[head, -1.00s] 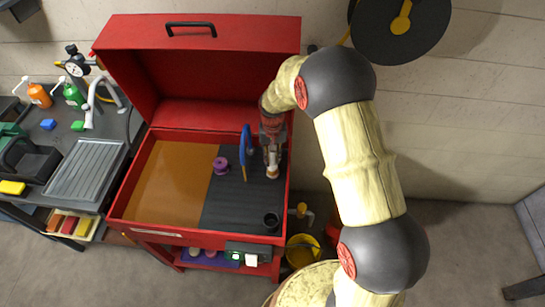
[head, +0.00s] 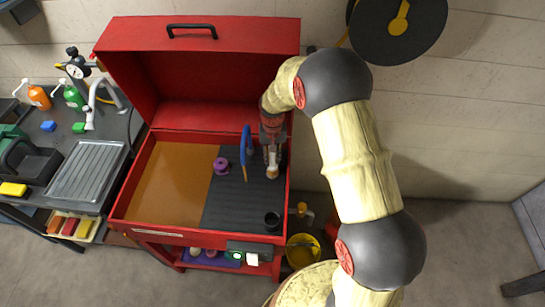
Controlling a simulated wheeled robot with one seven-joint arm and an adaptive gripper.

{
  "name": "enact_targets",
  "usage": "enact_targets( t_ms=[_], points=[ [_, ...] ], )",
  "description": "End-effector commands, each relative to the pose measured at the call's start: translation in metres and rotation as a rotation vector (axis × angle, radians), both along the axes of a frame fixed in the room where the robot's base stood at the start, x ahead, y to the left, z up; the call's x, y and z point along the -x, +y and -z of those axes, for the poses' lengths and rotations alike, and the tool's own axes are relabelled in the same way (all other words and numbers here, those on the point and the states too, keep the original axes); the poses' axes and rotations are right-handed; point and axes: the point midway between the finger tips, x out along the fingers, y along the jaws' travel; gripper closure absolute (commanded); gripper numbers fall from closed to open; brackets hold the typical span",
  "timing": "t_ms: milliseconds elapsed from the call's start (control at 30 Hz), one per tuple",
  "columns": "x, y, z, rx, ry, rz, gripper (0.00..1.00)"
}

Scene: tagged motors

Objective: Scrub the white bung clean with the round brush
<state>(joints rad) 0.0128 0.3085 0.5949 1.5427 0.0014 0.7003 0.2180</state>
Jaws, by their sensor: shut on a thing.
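My gripper (head: 272,161) points down inside the red wash cabinet, over the right part of its dark ribbed floor. It is shut on a small whitish piece with a tan-brown lower part (head: 272,174); it looks like the white bung, though it is too small to be sure. The fingers hide part of it. A blue curved piece with a thin tan tip (head: 246,145) stands just left of my gripper. A black round cup-like piece (head: 272,219) sits near the front right corner; I cannot tell whether either is the round brush.
A purple bung (head: 221,167) sits left of the blue piece. The red cabinet's front rim (head: 205,237) and open lid (head: 195,75) bound the space. The tan floor (head: 170,185) is clear. A yellow bucket (head: 303,250) stands outside, at lower right.

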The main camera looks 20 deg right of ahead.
Motion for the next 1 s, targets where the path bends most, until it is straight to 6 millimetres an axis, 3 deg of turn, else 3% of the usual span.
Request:
enact_targets(
  t_ms=[67,600,1000],
  points=[
    [-0.004,-0.001,-0.023,0.0,-0.01,0.0,1.0],
    [-0.005,-0.003,-0.069,0.0,-0.005,-0.002,1.0],
    [-0.006,-0.004,-0.08,0.0,-0.004,-0.002,1.0]
  ],
)
